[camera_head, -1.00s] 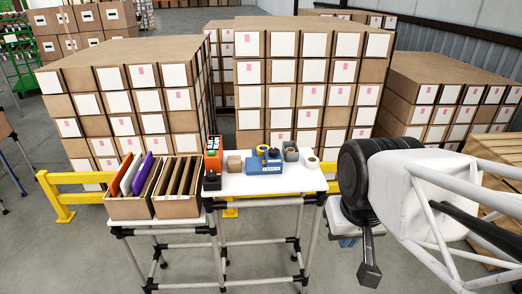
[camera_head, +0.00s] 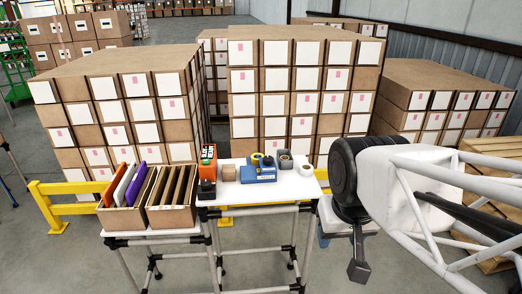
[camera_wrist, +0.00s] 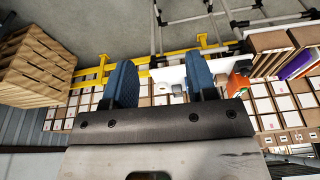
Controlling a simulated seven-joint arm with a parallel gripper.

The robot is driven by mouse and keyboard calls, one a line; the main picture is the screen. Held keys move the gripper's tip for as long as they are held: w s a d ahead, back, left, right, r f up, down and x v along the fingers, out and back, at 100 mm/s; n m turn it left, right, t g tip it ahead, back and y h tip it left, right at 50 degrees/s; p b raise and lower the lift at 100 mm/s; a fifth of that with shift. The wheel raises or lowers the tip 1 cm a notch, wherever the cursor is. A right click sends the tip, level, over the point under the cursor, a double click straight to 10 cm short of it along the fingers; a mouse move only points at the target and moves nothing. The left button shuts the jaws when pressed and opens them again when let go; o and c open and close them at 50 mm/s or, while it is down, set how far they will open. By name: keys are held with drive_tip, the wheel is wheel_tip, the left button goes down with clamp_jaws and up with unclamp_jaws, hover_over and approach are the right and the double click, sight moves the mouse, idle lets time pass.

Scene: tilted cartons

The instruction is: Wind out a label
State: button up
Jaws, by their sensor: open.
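A blue device (camera_head: 258,174) with a yellow ring and a dark roll at its top stands on the small white table (camera_head: 285,193). An orange device (camera_head: 208,158) with a dark front part stands at the table's left end. I cannot make out a label on either. My gripper (camera_wrist: 160,62) is open and empty, its two blue fingers apart in the wrist view. In the head view its dark end (camera_head: 358,268) hangs right of the table, apart from the devices. In the wrist view the orange device (camera_wrist: 239,78) shows beyond the right finger.
A small brown box (camera_head: 228,172), a grey container (camera_head: 285,160) and a white roll (camera_head: 306,170) share the table. Open cartons with upright folders (camera_head: 127,215) and brown dividers (camera_head: 172,216) stand left. Carton stacks (camera_head: 300,85) and a yellow barrier (camera_head: 60,205) are behind; a pallet stack (camera_head: 490,150) is right.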

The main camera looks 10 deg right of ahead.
drive_tip(key=o, duration=0.3)
drive_tip(key=w+r+m, duration=0.3)
drive_tip(key=w, duration=1)
drive_tip(key=shift+w+a+r+g, duration=0.2)
drive_tip(key=shift+w+a+g, duration=0.1)
drive_tip(key=shift+w, duration=0.05)
drive_tip(key=m+g, duration=0.2)
drive_tip(key=m, duration=0.9)
hover_over(269, 158)
wheel_tip(269, 158, down, 14)
drive_tip(key=shift+f, duration=0.15)
drive_tip(key=shift+w+f, duration=0.15)
drive_tip(key=shift+w, duration=0.1)
drive_tip(key=shift+f, duration=0.1)
drive_tip(key=shift+f, duration=3.8)
drive_tip(key=c, duration=0.9)
